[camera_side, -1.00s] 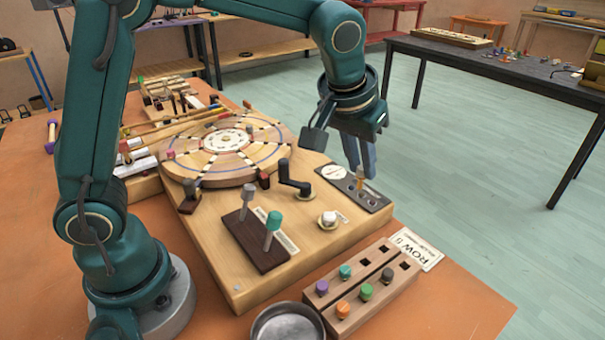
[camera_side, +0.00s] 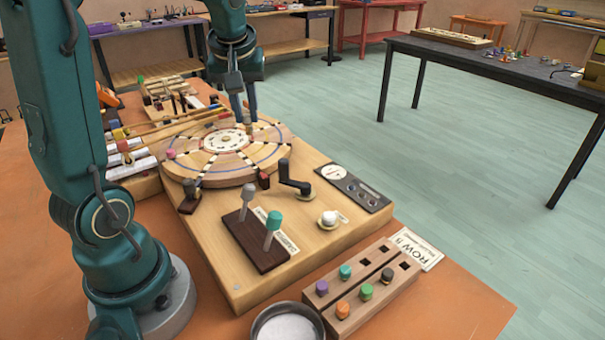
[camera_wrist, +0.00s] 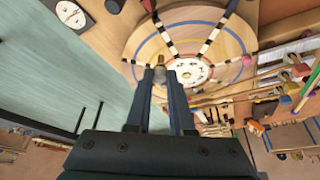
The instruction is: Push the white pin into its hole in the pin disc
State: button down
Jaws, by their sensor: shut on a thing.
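The pin disc (camera_side: 205,170) is a round wooden plate with a pale centre, dark-and-light spokes and a blue ring, lying on the wooden board. It also shows below my fingers in the wrist view (camera_wrist: 160,48).
A pink peg (camera_side: 171,154) stands on the disc's left part. A black crank (camera_side: 292,180), two levers, a white knob (camera_side: 328,218) and a dark gauge panel (camera_side: 352,188) are on the board. A pin block (camera_side: 370,285) and a metal bowl (camera_side: 288,325) stand in front.

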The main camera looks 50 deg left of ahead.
send_over(253, 163)
jog(key=d, duration=0.1)
jog(key=shift+s+d+f, duration=0.1)
jog(key=shift+s+f, duration=0.15)
jog(key=shift+f, duration=1.2)
jog(key=shift+s+f, duration=0.2)
jog(key=shift+f, duration=1.25)
jog(key=shift+f, duration=1.55)
jog(key=c, duration=0.7)
grip_release()
